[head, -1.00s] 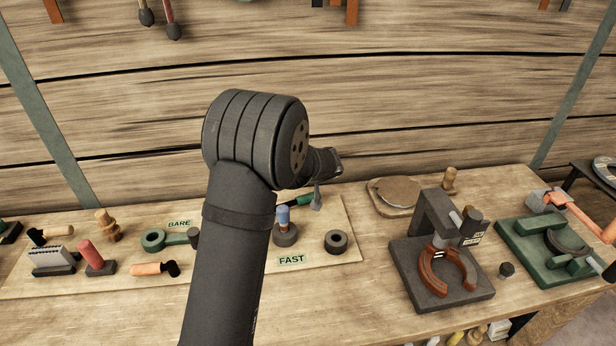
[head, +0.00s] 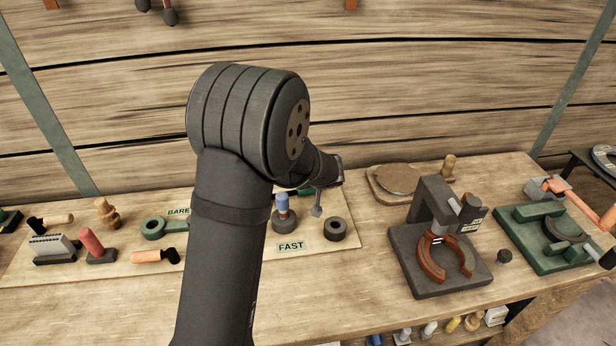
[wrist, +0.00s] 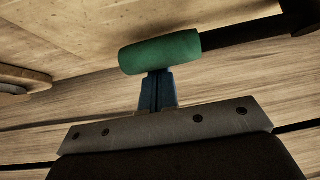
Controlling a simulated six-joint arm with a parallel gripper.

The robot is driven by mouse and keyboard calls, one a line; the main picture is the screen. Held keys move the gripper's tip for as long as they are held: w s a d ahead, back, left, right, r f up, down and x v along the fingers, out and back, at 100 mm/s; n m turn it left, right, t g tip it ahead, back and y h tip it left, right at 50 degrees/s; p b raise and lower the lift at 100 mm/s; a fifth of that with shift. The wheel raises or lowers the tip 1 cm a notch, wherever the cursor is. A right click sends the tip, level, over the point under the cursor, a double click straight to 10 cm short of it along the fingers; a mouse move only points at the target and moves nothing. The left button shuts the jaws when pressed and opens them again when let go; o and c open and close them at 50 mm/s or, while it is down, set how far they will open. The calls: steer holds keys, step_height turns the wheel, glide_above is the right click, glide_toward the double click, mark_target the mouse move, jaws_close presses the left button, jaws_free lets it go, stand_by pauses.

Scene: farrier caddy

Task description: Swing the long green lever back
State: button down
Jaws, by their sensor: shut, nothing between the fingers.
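The lever's green grip (wrist: 160,52) lies across the upper middle of the wrist view, with its dark rod (wrist: 245,32) running off to the right. My gripper (wrist: 158,76) is shut and empty. Its blue fingers end right at the lower edge of the green grip; I cannot tell whether they touch it. In the head view, a small part of a green grip (head: 305,192) shows near the back of the board, beside my wrist. My arm hides most of that lever and its pivot there.
A blue-topped peg (head: 281,203) and a dark ring (head: 335,229) stand close by on the board (head: 225,270). A grey clamp block with a brown horseshoe (head: 436,262) and a green fixture (head: 540,228) stand to the right. The bench front is mostly clear.

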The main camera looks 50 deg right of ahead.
steer(key=shift+s+a+m+g+h, duration=0.3)
steer(key=shift+s+a+m+g, duration=0.1)
steer(key=shift+s+a+m, duration=0.25)
steer(key=shift+d+f, duration=0.1)
